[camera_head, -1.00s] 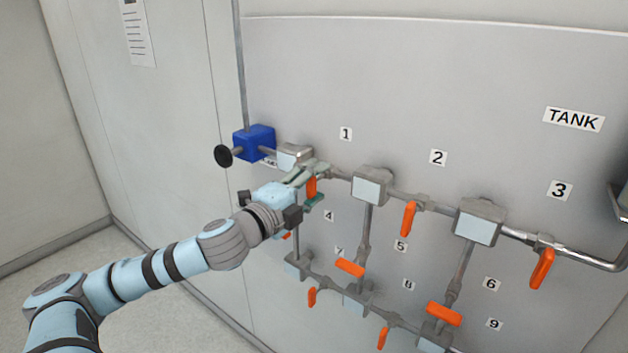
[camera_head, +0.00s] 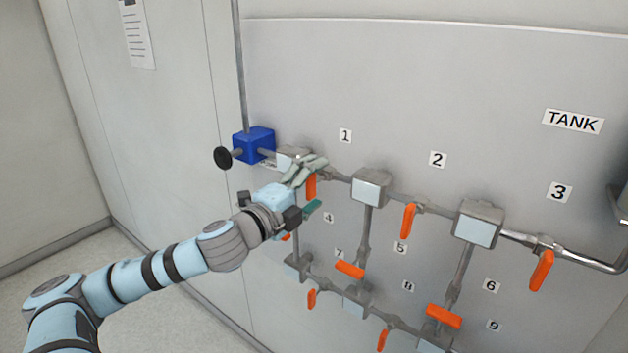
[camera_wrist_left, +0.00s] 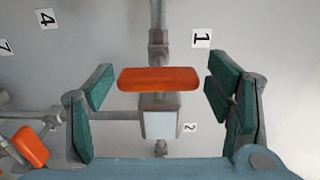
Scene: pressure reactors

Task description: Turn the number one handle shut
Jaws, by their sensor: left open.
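The number one handle (camera_head: 311,186) is an orange lever on the top pipe, below the "1" label (camera_head: 345,135). It hangs down across the pipe line. In the left wrist view the orange handle (camera_wrist_left: 158,79) lies between the two green fingertips, with a gap on each side. My left gripper (camera_head: 311,187) is open around the handle and does not visibly touch it; it also shows in the left wrist view (camera_wrist_left: 160,92). My right gripper is not in view.
A blue box (camera_head: 255,144) with a black knob (camera_head: 223,158) sits just left of the gripper. Orange handles two (camera_head: 408,221) and three (camera_head: 542,270) hang farther right. More orange handles and pipes run below.

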